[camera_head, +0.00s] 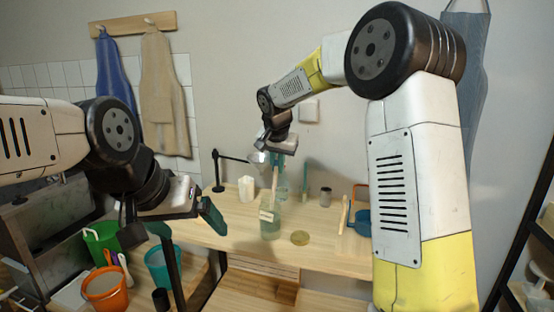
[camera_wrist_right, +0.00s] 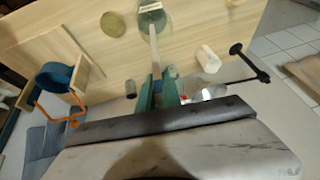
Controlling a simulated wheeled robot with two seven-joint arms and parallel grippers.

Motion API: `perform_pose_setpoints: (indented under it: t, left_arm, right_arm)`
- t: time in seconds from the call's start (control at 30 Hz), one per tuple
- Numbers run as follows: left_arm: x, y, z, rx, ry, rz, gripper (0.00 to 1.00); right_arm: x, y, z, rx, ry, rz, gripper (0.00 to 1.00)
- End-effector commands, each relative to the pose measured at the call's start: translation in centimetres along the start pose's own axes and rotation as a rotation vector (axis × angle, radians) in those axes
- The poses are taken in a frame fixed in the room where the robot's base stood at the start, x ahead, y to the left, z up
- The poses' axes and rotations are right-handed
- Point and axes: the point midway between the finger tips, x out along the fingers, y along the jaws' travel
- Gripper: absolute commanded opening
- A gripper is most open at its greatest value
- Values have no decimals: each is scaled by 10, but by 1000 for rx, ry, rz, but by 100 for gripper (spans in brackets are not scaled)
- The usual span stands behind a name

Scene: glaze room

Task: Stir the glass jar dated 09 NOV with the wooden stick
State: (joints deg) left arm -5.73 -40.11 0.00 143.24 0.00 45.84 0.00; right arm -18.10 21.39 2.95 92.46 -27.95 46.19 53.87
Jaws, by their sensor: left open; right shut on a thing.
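The glass jar (camera_head: 270,229) stands on the wooden table, with a pale label whose date is too small to read. It also shows at the top of the right wrist view (camera_wrist_right: 150,14). My right gripper (camera_wrist_right: 158,88) is shut on the wooden stick (camera_wrist_right: 154,45) above the jar. The stick (camera_head: 274,184) points down, and its lower end overlaps the jar's mouth; I cannot tell how deep it sits. My left gripper (camera_head: 172,226) is open and empty, left of the jar by the table's left edge.
A round tan disc (camera_head: 300,238) lies right of the jar. A white container (camera_head: 246,188) and dark stand (camera_head: 219,172) are behind left, a grey cylinder (camera_head: 326,197) behind right. Orange (camera_head: 106,289), green (camera_head: 102,240) and teal (camera_head: 163,265) buckets stand at left.

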Motion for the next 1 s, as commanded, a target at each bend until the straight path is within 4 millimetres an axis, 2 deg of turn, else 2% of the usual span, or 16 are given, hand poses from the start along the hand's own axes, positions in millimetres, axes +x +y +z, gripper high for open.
perform_pose_setpoints:
  t: [0.7, 1.0]
  left_arm:
    - [0, 0, 0, 0, 0, 0, 91]
    - [0, 0, 0, 0, 0, 0, 91]
  right_arm:
    - [53, 1, 22, -1, -1, 2, 0]
    - [63, 0, 26, -1, 0, 0, 0]
